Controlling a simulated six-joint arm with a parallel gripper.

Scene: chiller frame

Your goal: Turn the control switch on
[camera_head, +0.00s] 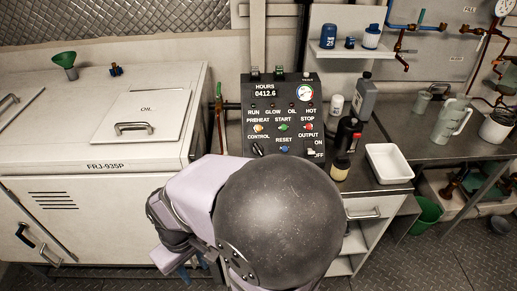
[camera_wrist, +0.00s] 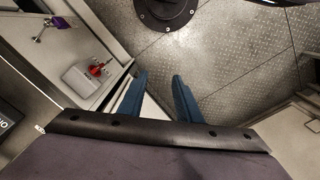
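The control switch (camera_head: 257,149) is a small dark knob under the label CONTROL, at the lower left of the black control panel (camera_head: 276,104) in the head view. Its exact setting is too small to read. My arm stands in front of and below the panel, and its large dark rounded joint fills the lower middle of the view. In the wrist view, the two blue fingers of my gripper (camera_wrist: 158,80) are spread apart with nothing between them. They point toward the metal floor, away from the panel. The control switch does not show clearly in the wrist view.
The panel also bears a gauge, several coloured buttons and an output switch (camera_head: 310,152) at lower right. A white cabinet (camera_head: 100,165) stands to the left. Bottles (camera_head: 365,97) and a white tray (camera_head: 390,163) stand on the bench to the right.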

